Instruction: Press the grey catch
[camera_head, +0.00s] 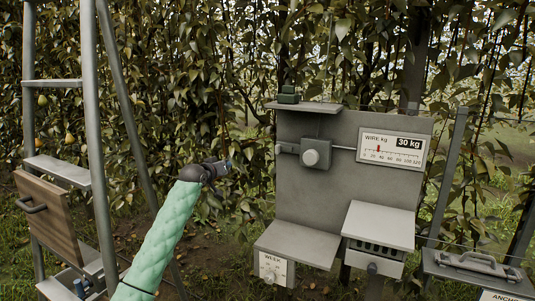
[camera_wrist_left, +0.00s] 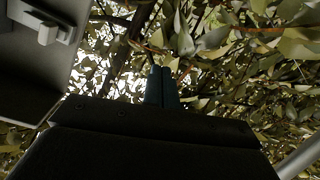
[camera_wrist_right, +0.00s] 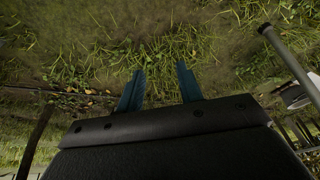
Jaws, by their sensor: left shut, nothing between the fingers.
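A pale grey fitting (camera_wrist_left: 46,32) on a panel shows at that view's upper left. My right gripper (camera_wrist_right: 160,68) is open and empty above grass.
The grey panel (camera_head: 350,190) carries a wire gauge (camera_head: 391,148), a lower left shelf (camera_head: 298,243) with a week dial, and a vented box (camera_head: 380,222). A ladder (camera_head: 92,150) stands at left. A handled grey case (camera_head: 475,270) is at lower right. Leaves fill the back.

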